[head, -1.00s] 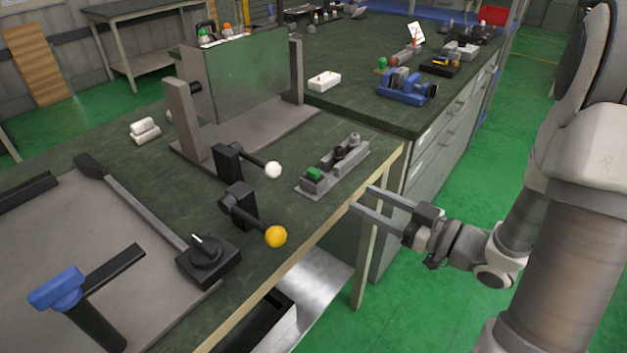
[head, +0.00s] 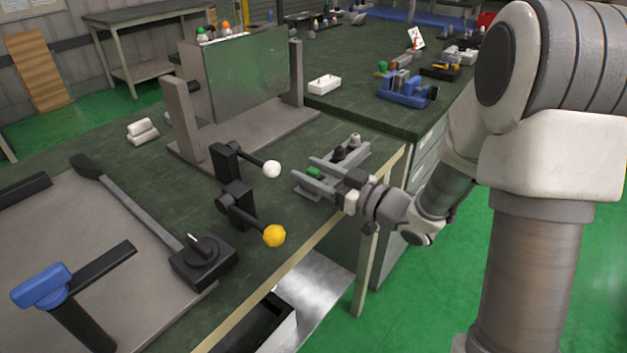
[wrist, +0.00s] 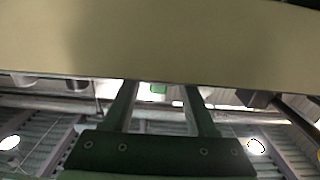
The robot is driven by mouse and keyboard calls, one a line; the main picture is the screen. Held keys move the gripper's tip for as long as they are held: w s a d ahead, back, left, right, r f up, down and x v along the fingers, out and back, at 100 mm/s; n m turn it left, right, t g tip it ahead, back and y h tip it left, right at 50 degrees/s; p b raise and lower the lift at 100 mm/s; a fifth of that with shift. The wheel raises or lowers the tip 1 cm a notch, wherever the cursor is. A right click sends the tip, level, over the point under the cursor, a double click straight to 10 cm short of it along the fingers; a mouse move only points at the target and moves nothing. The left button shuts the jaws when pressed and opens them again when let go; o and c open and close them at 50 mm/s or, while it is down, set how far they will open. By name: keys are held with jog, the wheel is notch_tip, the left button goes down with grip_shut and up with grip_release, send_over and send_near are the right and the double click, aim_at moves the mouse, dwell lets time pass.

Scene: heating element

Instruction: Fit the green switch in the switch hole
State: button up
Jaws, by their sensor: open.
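The green switch (head: 314,172) sits in a grey rack (head: 360,158) near the right edge of the green bench, with darker switches behind it. My gripper (head: 302,170) is open and reaches in from the right, low over the rack. Its two fingers lie on either side of the green switch, and nothing is clearly held. A green-faced box (head: 240,80) has green and orange switches (head: 225,27) on top. I cannot make out the switch hole.
Levers with a white knob (head: 271,169) and a yellow knob (head: 274,236) stand left of my gripper. A black dial (head: 203,260) and a blue handle (head: 42,287) are farther left. The bench's pale front edge (head: 285,275) runs below.

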jog(key=x, duration=0.3)
jog(key=shift+w+a+r, duration=0.1)
jog(key=shift+w+a, duration=0.05)
jog(key=shift+w, duration=0.1)
grip_shut()
